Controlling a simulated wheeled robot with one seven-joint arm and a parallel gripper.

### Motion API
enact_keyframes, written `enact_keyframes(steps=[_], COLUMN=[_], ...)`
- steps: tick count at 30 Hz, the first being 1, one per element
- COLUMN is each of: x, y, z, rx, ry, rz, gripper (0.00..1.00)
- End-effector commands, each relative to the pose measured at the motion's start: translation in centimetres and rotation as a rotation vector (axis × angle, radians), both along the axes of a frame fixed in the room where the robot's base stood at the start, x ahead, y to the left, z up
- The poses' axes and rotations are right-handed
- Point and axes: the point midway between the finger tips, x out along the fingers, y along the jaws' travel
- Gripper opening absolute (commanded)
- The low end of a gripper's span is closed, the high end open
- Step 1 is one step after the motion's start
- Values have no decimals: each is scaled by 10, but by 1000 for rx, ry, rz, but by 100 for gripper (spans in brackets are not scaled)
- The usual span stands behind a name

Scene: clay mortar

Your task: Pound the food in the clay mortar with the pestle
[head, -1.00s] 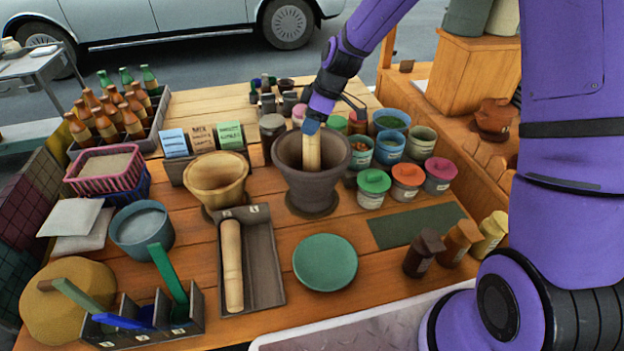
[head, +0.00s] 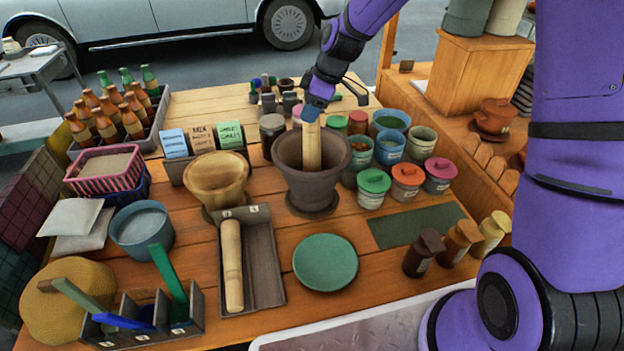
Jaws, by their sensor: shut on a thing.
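The dark clay mortar (head: 312,186) stands on the wooden table near the middle of the head view. My gripper (head: 312,112) is above the mortar's mouth, shut on the top of a pale wooden pestle (head: 312,146). The pestle is nearly upright, and its lower end is inside the mortar, hidden by the rim. The food inside the mortar cannot be seen. A second wooden pestle (head: 232,264) lies in a grey tray (head: 266,268) left of the mortar. A lighter wooden mortar (head: 216,180) stands left of the clay one.
Lidded tubs (head: 373,188) and blue bowls (head: 389,147) crowd the mortar's right side. Signs (head: 202,139) and a dark jar (head: 271,128) stand behind to the left. A green plate (head: 325,262) lies in front. Brown shaker bottles (head: 423,252) stand at the front right.

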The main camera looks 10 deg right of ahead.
Motion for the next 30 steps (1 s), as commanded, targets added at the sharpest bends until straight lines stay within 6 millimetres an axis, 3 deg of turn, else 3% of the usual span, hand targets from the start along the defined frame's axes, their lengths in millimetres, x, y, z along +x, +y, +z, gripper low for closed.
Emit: enact_keyframes(steps=[11,24,30], x=[0,0,0], y=[0,0,0], z=[-1,-55,-54], rx=[0,0,0], ry=[0,1,-1], rz=[-1,-1,0], gripper=[0,0,0])
